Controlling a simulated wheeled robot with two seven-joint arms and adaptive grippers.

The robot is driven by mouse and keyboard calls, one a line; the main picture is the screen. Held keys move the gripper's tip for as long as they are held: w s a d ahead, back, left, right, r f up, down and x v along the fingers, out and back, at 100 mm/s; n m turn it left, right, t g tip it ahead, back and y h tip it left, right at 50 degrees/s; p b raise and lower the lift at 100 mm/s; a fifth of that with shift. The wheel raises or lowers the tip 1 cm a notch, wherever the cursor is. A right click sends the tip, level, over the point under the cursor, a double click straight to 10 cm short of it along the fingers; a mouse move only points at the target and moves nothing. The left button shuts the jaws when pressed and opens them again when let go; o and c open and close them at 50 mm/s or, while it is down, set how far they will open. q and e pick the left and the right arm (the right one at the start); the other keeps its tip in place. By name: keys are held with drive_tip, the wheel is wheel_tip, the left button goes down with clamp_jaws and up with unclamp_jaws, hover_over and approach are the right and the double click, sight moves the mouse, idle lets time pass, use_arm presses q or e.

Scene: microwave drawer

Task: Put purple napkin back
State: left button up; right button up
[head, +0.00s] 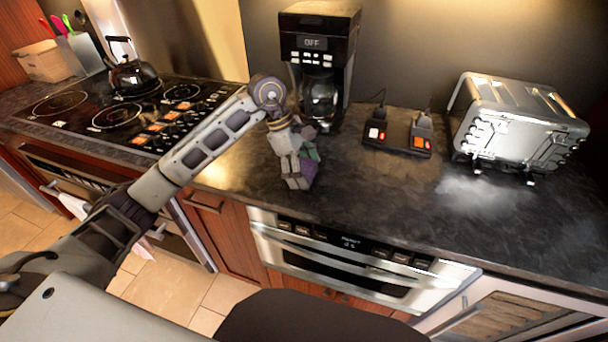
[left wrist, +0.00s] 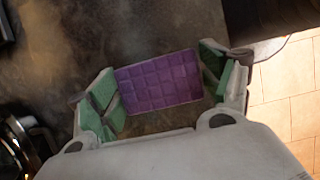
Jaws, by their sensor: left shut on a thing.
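The purple napkin (left wrist: 160,82) shows in the left wrist view as a checked rectangle between the two green-padded fingers of my left gripper (left wrist: 162,88). The gripper is shut on it, with a finger at each side. In the head view, my left gripper (head: 299,168) points down over the dark counter, in front of the coffee maker, and only a sliver of the purple napkin (head: 308,173) shows behind the fingers. I cannot tell whether the napkin touches the counter. My right gripper is in neither view.
The coffee maker (head: 318,45) stands behind the gripper. A black switch box (head: 398,136) and a silver toaster (head: 515,120) stand to the right. The stove (head: 120,112) with a kettle (head: 134,74) is at left. The built-in microwave drawer (head: 350,262) is below the counter edge. The counter's front right is clear.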

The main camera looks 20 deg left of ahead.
use_arm(q)
drive_tip(key=shift+f, duration=1.1)
drive_tip(key=shift+f, duration=0.1)
drive_tip(key=o, duration=1)
drive_tip(key=shift+c, duration=0.2)
drive_tip(key=v, duration=1.2)
